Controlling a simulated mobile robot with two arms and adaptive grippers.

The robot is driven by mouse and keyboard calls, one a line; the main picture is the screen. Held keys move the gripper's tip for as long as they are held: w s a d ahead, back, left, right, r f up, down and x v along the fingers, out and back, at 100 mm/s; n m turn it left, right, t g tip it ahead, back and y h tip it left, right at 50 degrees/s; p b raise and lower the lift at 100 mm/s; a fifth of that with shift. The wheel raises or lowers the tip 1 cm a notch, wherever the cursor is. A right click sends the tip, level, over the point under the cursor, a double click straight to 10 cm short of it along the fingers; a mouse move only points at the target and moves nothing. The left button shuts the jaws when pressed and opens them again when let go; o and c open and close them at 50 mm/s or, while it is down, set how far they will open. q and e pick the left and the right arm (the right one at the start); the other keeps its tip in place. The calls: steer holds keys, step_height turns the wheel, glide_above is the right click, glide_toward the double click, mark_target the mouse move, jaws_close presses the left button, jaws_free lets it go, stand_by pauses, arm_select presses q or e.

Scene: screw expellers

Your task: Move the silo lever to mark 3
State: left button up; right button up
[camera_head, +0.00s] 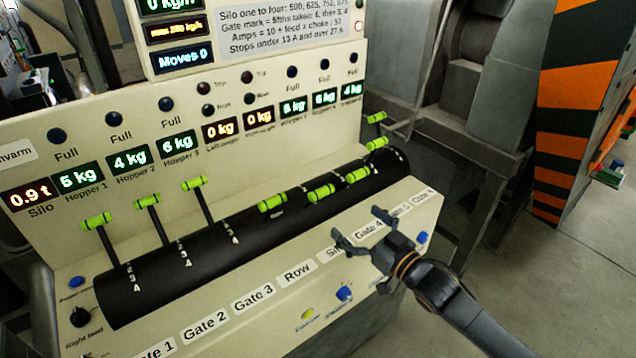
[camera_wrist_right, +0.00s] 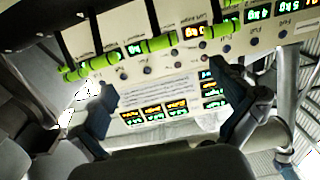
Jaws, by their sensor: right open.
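A row of levers with bright green grips rises from a black drum on the cream console. By label order, the silo lever appears to be the fifth, with its green grip (camera_head: 321,193) tilted toward the front; the mark it points at is unreadable. The "Silo" label (camera_head: 329,254) is partly covered by my right gripper (camera_head: 357,222). That gripper is open and empty, in front of the drum and apart from the grips. In the right wrist view, the fingers (camera_wrist_right: 163,75) are spread, with green grips beyond them. My left gripper is not in view.
Neighbouring grips stand close: the row lever (camera_head: 272,203) left and the gate 4 lever (camera_head: 358,176) right. The black drum (camera_head: 250,222) spans the console. A blue button (camera_head: 344,293) and yellow button (camera_head: 308,314) sit on the front. A striped orange-black panel (camera_head: 585,100) stands right.

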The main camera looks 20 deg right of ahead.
mark_target(324, 194)
steer(key=p+x, duration=0.2)
steer(key=x, duration=1)
steer(key=shift+p, duration=0.35)
steer(key=shift+w+a+f, duration=0.1)
steer(key=shift+w+a, duration=0.05)
steer(key=shift+w, duration=0.25)
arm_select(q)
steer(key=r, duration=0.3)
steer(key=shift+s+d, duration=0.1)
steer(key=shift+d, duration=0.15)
